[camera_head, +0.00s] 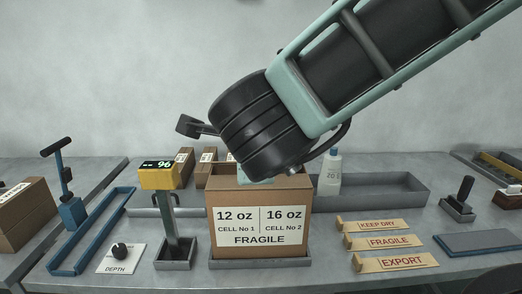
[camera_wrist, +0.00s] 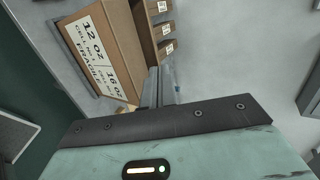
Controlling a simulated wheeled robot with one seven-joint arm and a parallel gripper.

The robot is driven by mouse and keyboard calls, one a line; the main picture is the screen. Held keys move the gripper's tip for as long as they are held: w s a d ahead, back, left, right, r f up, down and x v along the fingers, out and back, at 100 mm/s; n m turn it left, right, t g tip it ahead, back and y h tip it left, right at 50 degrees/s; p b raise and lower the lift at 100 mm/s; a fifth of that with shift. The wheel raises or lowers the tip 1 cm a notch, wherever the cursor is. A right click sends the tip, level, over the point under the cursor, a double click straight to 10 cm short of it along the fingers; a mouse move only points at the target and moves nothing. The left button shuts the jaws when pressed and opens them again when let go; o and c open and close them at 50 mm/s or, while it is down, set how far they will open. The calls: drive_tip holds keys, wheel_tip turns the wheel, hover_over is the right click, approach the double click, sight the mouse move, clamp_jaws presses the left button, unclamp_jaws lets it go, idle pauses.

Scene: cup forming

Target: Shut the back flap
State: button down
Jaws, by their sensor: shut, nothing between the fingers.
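The cardboard box (camera_head: 290,190) stands in a grey tray in the middle of the bench. Its front label reads 12 oz, 16 oz and FRAGILE. My arm's black wrist covers much of the box's top in the head view, so I cannot make out the back flap or its angle. In the wrist view the box (camera_wrist: 128,40) is at the upper left, turned on its side in the picture. My gripper (camera_wrist: 163,72) is shut and empty, with its fingers beside the box's edge. I cannot tell whether they touch it. In the head view the fingers are hidden behind the wrist.
A yellow display post reading 96 (camera_head: 158,176) stands left of the box. A white bottle (camera_head: 330,175) stands behind it at the right. Several smaller cartons are at the back. Wooden plates, including FRAGILE (camera_head: 388,242), lie at the front right. A blue frame (camera_head: 92,232) lies left.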

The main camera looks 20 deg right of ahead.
drive_tip(key=w+a+r+n+g+y+p, duration=0.3)
drive_tip(key=w+a+r+n+y+p, duration=0.6)
drive_tip(key=a+n, duration=0.25)
drive_tip(key=w+d+f+n+g+h+p, duration=0.1)
drive_tip(key=w+d+n+g+h+p, duration=0.2)
drive_tip(key=d, duration=0.6)
drive_tip(key=w+d+f+n+g+h+p, duration=0.1)
drive_tip(key=d+f+n+g+h+p, duration=0.2)
drive_tip(key=d, duration=0.6)
drive_tip(key=shift+h, duration=0.5)
drive_tip(key=p+x, duration=0.2)
drive_tip(key=x, duration=0.5)
drive_tip(key=shift+d+f+p, duration=0.15)
drive_tip(key=shift+f+p, duration=0.15)
drive_tip(key=shift+f, duration=0.05)
drive_tip(key=shift+s+a+f+p, duration=0.1)
drive_tip(key=shift+s+f+p, duration=0.15)
drive_tip(key=shift+f, duration=0.4)
drive_tip(key=shift+s+a+f+p, duration=0.2)
drive_tip(key=shift+s+f, duration=0.1)
drive_tip(key=shift+f, duration=0.3)
drive_tip(key=shift+s+a+f+p, duration=0.1)
drive_tip(key=shift+s+f+p, duration=0.15)
drive_tip(key=shift+f, duration=0.4)
drive_tip(key=shift+s+f+b, duration=0.15)
drive_tip(key=shift+f+b, duration=0.15)
drive_tip(key=shift+b, duration=0.95)
drive_tip(key=shift+r+t, duration=0.1)
drive_tip(key=shift+t, duration=0.2)
